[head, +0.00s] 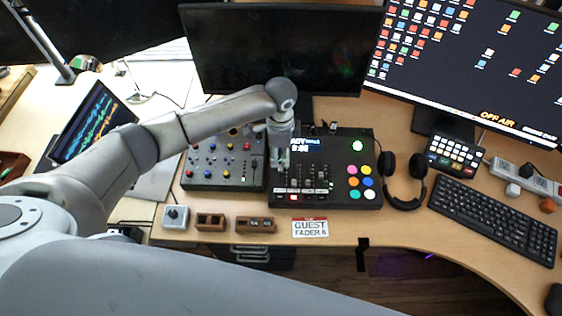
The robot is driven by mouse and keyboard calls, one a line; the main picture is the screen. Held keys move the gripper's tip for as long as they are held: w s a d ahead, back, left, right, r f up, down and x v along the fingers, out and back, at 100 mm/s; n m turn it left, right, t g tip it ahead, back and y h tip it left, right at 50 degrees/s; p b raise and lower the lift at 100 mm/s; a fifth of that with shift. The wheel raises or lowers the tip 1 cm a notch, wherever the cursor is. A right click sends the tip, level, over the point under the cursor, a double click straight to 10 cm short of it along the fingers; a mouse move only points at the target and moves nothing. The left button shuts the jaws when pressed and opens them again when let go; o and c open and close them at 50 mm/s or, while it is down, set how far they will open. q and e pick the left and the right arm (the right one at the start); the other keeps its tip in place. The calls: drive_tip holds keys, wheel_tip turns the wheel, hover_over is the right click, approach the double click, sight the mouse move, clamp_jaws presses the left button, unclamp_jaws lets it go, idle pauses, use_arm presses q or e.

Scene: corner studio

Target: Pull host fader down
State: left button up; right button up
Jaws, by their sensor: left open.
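The black mixing console (340,150) stands at the middle of the desk, with a small lit screen, coloured round pads on its right and a row of faders (305,186) along its lower left. I cannot read which one is the host fader. My left gripper (281,168) points down over the left part of the console, just above or at the faders. It is open, and its fingers hide part of the console's left side. I cannot tell whether a fingertip touches a fader. My right gripper is not in view.
A second panel with knobs (215,163) sits directly left of the console. A card reading "GUEST FADER" (310,228) and small switch boxes (211,222) lie in front. Headphones (403,180) and a keyboard (495,220) are on the right. A dark monitor (285,50) stands behind.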

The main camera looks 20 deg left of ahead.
sight(281, 168)
use_arm(q)
wheel_tip(281, 168, down, 7)
drive_tip(key=shift+f+p, duration=0.1)
drive_tip(key=shift+p, duration=0.2)
clamp_jaws()
idle(0.3)
